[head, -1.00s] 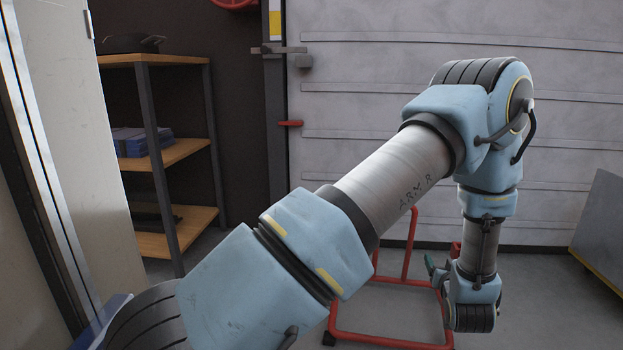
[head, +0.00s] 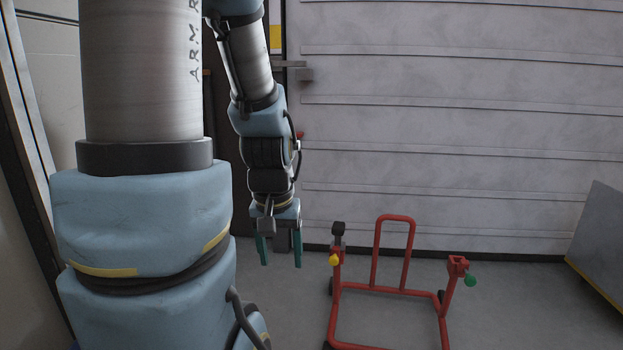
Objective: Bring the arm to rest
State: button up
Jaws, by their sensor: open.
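My gripper (head: 279,250) hangs at the end of my blue and grey arm, left of the middle of the head view. Its two green fingers point down and stand apart, with nothing between them. My upper arm rises at the left of the view and runs out of the top edge. The forearm comes down from the top edge to the gripper. The gripper is in the air, touching nothing that I can see.
A red wheeled stand (head: 397,289) with a yellow knob and a green knob is on the floor right of my gripper. A pale panelled door (head: 450,130) fills the back. A grey slanted panel (head: 602,245) stands at the right edge. A wall is close at left.

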notch_tip(320, 180, up, 38)
jog(key=p, duration=3.8)
jog(key=shift+s+a+r, duration=0.2)
jog(key=shift+s+a, duration=0.2)
jog(key=shift+s, duration=0.05)
